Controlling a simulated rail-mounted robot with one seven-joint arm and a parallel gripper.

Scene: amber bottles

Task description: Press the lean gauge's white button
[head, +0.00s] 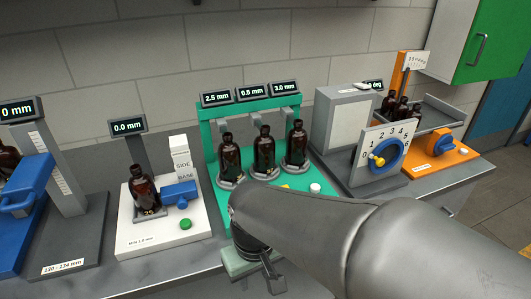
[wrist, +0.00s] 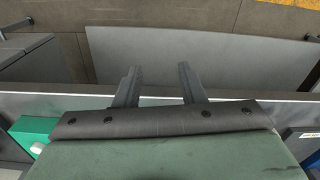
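The green gauge station (head: 211,132) stands mid-bench with three amber bottles (head: 264,153) under its displays, which read 2.5, 0.5 and 3.0 mm. The white button (wrist: 38,148) also shows at the lower left of the wrist view, on a green corner. My gripper (head: 274,284) is low at the bench's front edge, in front of the green base and apart from the button. In the wrist view my gripper (wrist: 157,84) has its fingers spread with nothing between them. My arm hides the base's front right part.
A white station (head: 160,235) with a bottle, blue clamp and green button (head: 186,224) stands left. A grey box (head: 342,120) and a numbered dial plate (head: 388,155) stand right of the green base. An orange station (head: 455,155) with bottles is farther right.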

